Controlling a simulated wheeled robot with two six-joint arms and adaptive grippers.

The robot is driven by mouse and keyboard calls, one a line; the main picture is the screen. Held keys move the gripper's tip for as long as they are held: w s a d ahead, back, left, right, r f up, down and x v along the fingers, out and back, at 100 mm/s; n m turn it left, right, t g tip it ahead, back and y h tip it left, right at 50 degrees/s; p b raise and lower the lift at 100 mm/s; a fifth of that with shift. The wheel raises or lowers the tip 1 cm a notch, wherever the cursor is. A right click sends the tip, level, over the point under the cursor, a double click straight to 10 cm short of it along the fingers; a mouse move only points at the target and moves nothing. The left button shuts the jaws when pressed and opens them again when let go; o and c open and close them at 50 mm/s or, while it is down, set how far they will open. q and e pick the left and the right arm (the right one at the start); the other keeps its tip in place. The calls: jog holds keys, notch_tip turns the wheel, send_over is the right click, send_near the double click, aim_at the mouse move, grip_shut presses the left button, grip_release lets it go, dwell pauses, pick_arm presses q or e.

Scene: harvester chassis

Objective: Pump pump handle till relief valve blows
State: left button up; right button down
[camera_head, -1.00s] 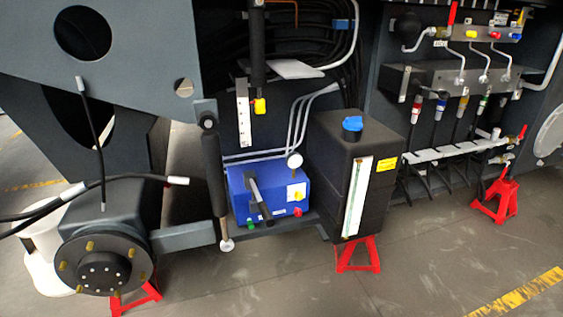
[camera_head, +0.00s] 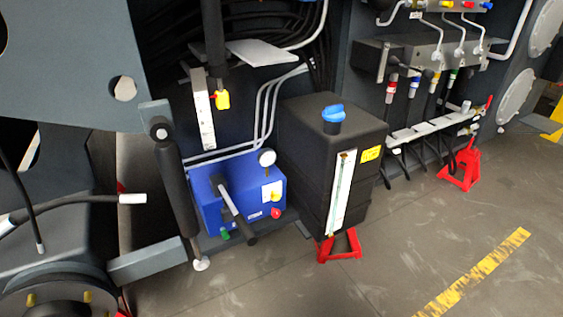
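The blue pump box (camera_head: 203,188) sits low on the chassis, left of the black tank. Its pump handle (camera_head: 237,217), a grey lever with a black grip, slants down toward the lower right across the front of the box. A round white gauge (camera_head: 267,157) stands on top of the box. A red knob (camera_head: 277,213), a yellow knob (camera_head: 275,196) and a green fitting (camera_head: 225,234) are on its front. I cannot tell which part is the relief valve. Neither of my grippers is in view.
A black tank (camera_head: 300,150) with a blue cap (camera_head: 333,114) stands right of the pump, above a red stand (camera_head: 338,245). A black cylinder (camera_head: 176,190) hangs at the left. Another red stand (camera_head: 462,166) is at the right. Floor in front is clear.

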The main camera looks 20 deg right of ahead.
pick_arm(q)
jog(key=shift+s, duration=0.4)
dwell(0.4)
